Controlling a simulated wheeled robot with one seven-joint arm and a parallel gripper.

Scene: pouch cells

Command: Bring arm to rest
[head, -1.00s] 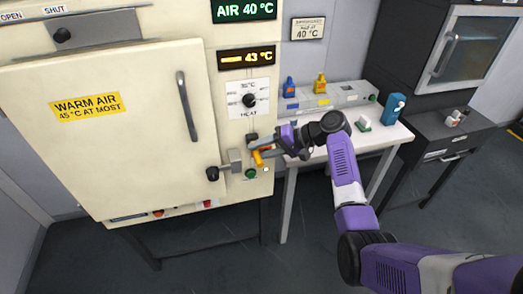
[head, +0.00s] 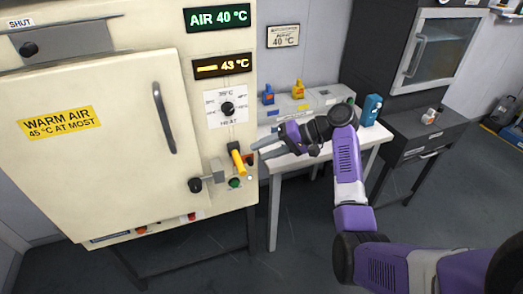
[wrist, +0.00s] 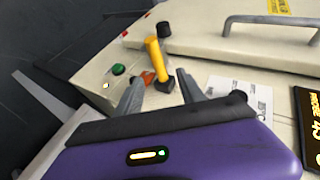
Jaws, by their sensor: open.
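My gripper (head: 268,148) is open and empty in the head view, just right of the cream cabinet's (head: 110,210) control panel and above the white bench. In the wrist view my gripper (wrist: 160,95) has its two grey fingers spread. The yellow-handled lever (head: 237,160) on the cabinet stands apart from the fingers in the head view. In the wrist view the yellow lever (wrist: 155,55) appears beyond and between the fingertips. The arm reaches in from the lower right with its elbow bent.
The cabinet door (head: 100,150) is closed. A dark cabinet (head: 420,60) stands at the right.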

